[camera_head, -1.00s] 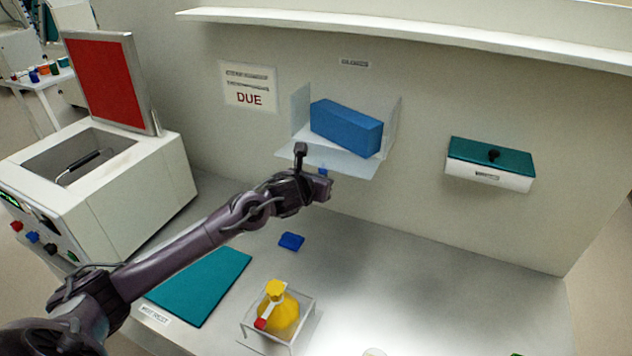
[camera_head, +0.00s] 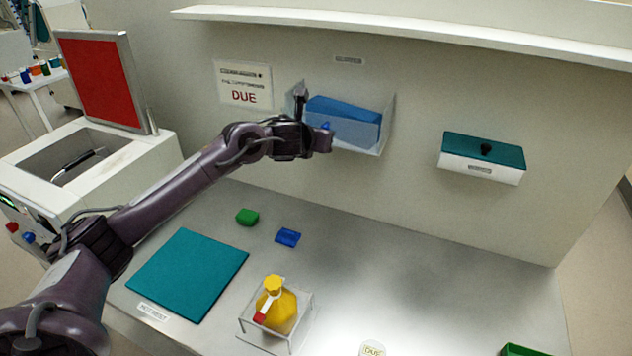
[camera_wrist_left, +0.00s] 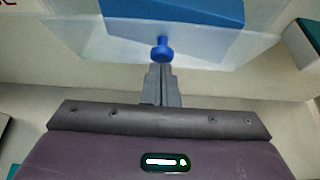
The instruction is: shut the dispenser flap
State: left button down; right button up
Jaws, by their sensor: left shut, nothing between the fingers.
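The clear dispenser (camera_head: 388,118) hangs on the back wall with a blue box (camera_head: 345,106) inside. Its see-through flap (camera_head: 352,134) stands raised across the front, close to upright, and the box's lower part shows through it. I cannot tell whether it is fully against the dispenser. A blue knob (camera_head: 326,126) sits on the flap. My left gripper (camera_head: 328,141) is shut and empty, with its tips at the knob. In the left wrist view, the fingertips (camera_wrist_left: 161,68) meet or nearly meet the knob (camera_wrist_left: 162,48), below the flap (camera_wrist_left: 205,47). My right gripper is out of view.
A teal-lidded box (camera_head: 482,158) hangs right of the dispenser. Below are a teal mat (camera_head: 188,275), a green block (camera_head: 247,216), a blue block (camera_head: 288,237) and a clear holder with a yellow bottle (camera_head: 281,308). A white machine with a raised red lid (camera_head: 102,80) stands left.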

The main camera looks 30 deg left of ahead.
aim_at(327, 118)
pick_arm(q)
jog(key=shift+w+a+r+p, duration=0.1)
jog(key=shift+w+r+p, duration=0.2)
jog(key=shift+w+r, duration=0.9)
jog(key=shift+a+r+p, duration=0.1)
jog(key=shift+r+p, duration=0.55)
jog(key=shift+r, duration=0.15)
jog(key=shift+w+r+g+p, duration=0.15)
jog(key=shift+w+g+p, duration=0.35)
jog(key=shift+p, duration=0.1)
jog(key=shift+s+f, duration=0.15)
jog(key=shift+f, duration=0.25)
